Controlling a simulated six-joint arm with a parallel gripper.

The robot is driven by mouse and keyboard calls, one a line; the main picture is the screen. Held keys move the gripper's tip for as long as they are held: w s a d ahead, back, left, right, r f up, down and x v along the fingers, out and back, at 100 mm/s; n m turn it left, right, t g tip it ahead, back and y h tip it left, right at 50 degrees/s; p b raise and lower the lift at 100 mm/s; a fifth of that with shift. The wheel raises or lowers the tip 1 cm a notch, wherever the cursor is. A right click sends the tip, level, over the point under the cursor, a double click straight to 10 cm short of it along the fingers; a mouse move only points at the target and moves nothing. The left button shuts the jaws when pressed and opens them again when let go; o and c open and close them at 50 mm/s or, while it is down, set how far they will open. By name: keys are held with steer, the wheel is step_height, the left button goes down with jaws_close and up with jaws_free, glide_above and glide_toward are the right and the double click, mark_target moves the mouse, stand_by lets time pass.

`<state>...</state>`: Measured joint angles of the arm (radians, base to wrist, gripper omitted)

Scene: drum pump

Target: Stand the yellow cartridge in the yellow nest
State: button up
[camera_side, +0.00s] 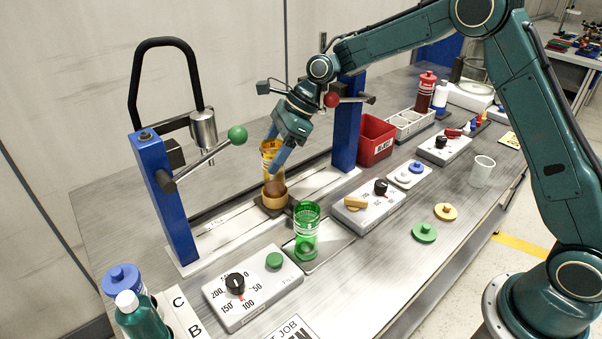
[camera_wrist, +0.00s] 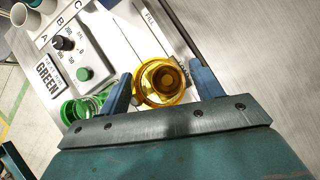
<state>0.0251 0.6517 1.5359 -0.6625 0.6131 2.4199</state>
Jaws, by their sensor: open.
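The yellow cartridge (camera_side: 267,150) is a see-through amber cup with pale marks. It looks upright, its darker lower end inside the ring of the yellow nest (camera_side: 272,204); the exact seating is partly hidden by a finger. My gripper (camera_side: 276,158) is open around the cartridge, one blue finger on each side. In the wrist view, the cartridge (camera_wrist: 160,82) shows from above between the spread fingertips of my gripper (camera_wrist: 160,78). Its left side is close to one finger, and a gap shows at the right finger.
A green cartridge (camera_side: 306,232) stands in front of the nest. Blue posts (camera_side: 165,200) with a green-knobbed lever (camera_side: 237,136) flank the rail. Dial boxes (camera_side: 252,288) line the front. A red bin (camera_side: 376,140) stands behind right.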

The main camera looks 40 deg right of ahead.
steer(key=shift+v, duration=1.9)
steer(key=r, duration=0.5)
steer(key=shift+w+a, duration=0.1)
steer(key=shift+a, duration=0.1)
steer(key=shift+r, duration=0.8)
steer(key=shift+r, duration=0.1)
